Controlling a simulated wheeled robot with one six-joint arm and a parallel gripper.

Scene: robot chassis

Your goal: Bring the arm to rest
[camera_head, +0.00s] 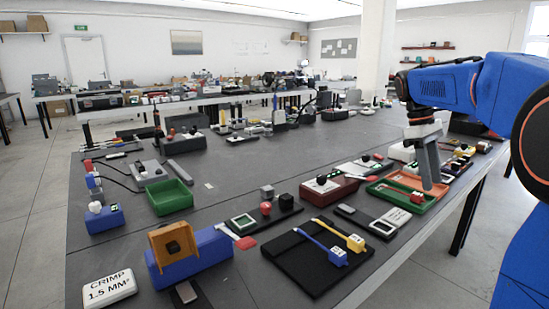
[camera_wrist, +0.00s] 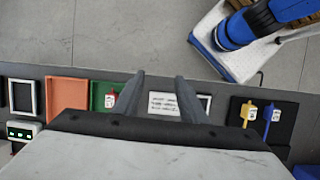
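My arm is blue and comes in from the right side of the head view. My gripper (camera_head: 434,184) points down near the right edge of the long dark table (camera_head: 228,162), in front of the green tray and orange tray in that view. In the wrist view my gripper (camera_wrist: 158,78) shows two grey fingers spread apart with nothing held between them. A white printed card (camera_wrist: 165,104) shows beyond the gap, on the table below. How high the fingertips are above the trays is hard to tell.
The green tray (camera_head: 375,189) and orange tray (camera_head: 400,178) lie by the gripper. A black mat (camera_head: 290,262) with a yellow and a blue connector lies nearer. A green bin (camera_head: 169,197) stands farther left. Open floor (camera_wrist: 130,35) lies past the table edge.

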